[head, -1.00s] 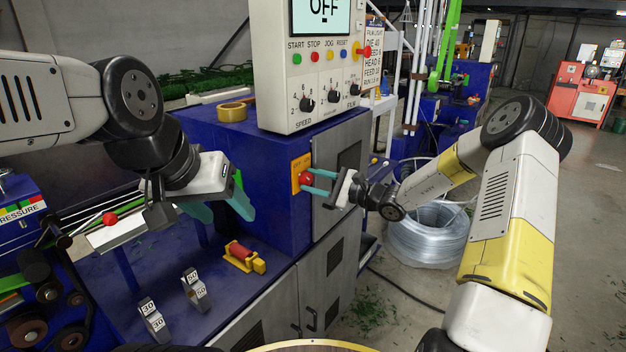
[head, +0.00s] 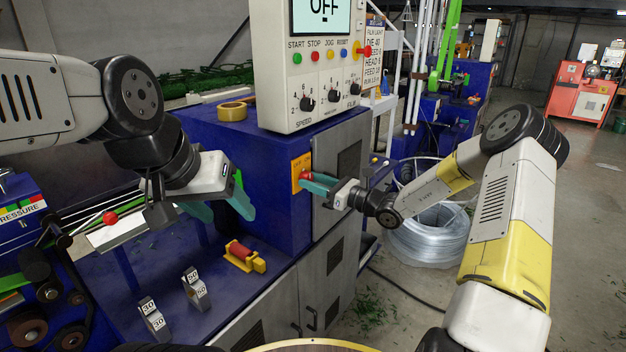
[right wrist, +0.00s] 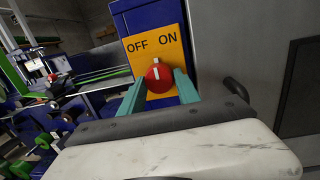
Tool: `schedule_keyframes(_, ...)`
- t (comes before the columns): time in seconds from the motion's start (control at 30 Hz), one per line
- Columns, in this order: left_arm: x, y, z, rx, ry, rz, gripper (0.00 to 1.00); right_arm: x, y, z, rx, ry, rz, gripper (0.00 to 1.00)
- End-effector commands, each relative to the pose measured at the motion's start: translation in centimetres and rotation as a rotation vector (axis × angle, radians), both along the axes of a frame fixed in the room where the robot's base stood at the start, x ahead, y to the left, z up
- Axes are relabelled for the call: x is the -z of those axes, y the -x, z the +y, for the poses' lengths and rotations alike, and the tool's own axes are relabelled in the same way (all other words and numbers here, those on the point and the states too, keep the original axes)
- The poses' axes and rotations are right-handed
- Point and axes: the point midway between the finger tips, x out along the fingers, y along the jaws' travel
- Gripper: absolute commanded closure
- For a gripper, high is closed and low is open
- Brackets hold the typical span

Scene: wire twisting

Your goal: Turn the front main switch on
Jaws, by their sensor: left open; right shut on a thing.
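The front main switch is a red knob (right wrist: 159,77) on an orange plate (right wrist: 141,44) marked OFF and ON, on the front of the blue machine. In the right wrist view the knob's white mark points nearly straight up the plate, close to between the two words. The plate also shows in the head view (head: 296,173). My right gripper (right wrist: 160,90) is shut on the knob, one teal finger on each side. My left gripper (head: 228,203) is open and empty, over the blue bench left of the switch.
A control panel (head: 305,75) reading OFF stands above the switch. A grey cabinet door (head: 345,160) is right of it. A red and yellow part (head: 243,256) and two numbered blocks (head: 196,290) lie on the bench. A wire coil (head: 428,238) stands on the floor.

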Motion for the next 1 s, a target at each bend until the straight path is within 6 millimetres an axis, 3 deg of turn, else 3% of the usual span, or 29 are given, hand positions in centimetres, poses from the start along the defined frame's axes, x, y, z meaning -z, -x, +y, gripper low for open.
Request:
schedule_keyframes(0.6,0.0,0.0,0.0,0.0,0.0,0.0,0.42,0.17,0.22,0.07,0.001,-0.326,0.452,1.0)
schedule_keyframes(1.0,0.0,0.0,0.0,0.0,0.0,0.0,0.42,0.18,0.27,0.09,0.001,-0.442,0.612,1.0)
